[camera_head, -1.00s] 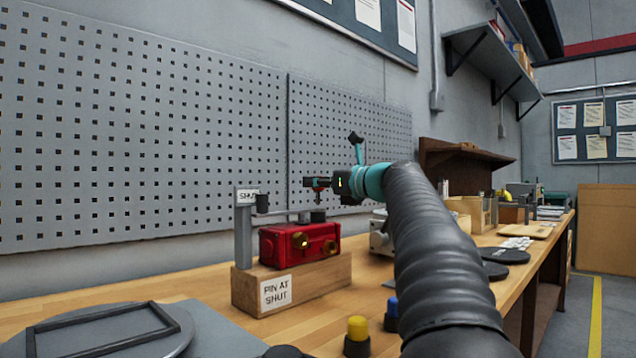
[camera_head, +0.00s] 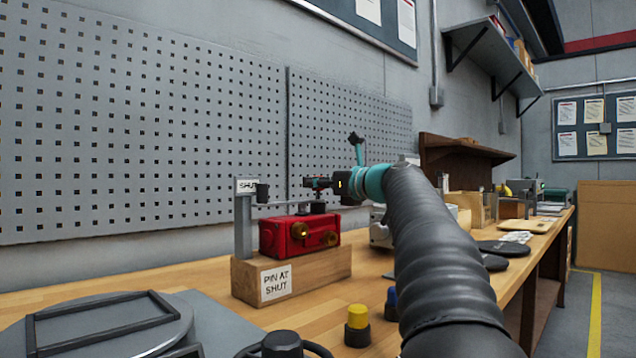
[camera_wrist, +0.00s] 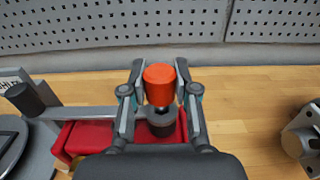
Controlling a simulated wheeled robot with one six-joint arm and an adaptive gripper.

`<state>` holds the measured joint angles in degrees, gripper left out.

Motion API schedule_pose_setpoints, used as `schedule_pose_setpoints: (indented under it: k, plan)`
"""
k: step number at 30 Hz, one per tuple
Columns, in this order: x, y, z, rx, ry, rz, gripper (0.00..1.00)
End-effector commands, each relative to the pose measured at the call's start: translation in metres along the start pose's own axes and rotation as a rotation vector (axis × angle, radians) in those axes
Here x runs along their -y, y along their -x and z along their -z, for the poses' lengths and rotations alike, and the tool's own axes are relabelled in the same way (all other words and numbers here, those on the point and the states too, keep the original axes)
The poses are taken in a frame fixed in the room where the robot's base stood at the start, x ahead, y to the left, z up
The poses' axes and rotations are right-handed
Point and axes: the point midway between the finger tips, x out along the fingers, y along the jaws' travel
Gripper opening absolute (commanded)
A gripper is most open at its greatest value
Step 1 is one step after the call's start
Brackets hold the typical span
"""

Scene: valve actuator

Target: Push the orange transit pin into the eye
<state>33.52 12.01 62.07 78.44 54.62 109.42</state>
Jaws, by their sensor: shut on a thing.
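The orange transit pin (camera_wrist: 160,84) is upright between the two fingers of my gripper (camera_wrist: 160,90) in the wrist view, and they are shut on it. In the head view my gripper (camera_head: 318,183) is above the red actuator (camera_head: 300,236). A dark round boss (camera_wrist: 161,122) shows just below the pin in the wrist view. I cannot tell whether they touch. A grey lever (camera_wrist: 85,113) runs left from the boss towards a dark cylinder (camera_wrist: 33,98) beside the SHUT post (camera_head: 243,225). The pin's lower end and the eye are not clearly visible.
The actuator sits on a wooden block (camera_head: 305,272) labelled PIN AT SHUT. A yellow button (camera_head: 357,316) and a blue one stand in front. A round grey plate (camera_head: 75,335) is at left. A pegboard (camera_head: 140,120) stands behind. Some bench at right is clear.

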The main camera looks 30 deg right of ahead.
Motion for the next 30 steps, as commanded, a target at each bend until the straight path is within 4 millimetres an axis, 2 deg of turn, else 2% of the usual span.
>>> schedule_pose_setpoints:
  k: [24, 25, 28, 30]
  plan:
    - [0.0, 0.0, 0.018, 0.0, 0.0, 0.0, 0.0]
    - [0.0, 0.0, 0.017, 0.001, 0.0, 0.0, 0.34]
    - [0.0, 0.0, 0.017, 0.0, 0.0, 0.0, 0.58]
    - [0.0, 0.0, 0.017, 0.0, 0.0, 0.0, 0.58]
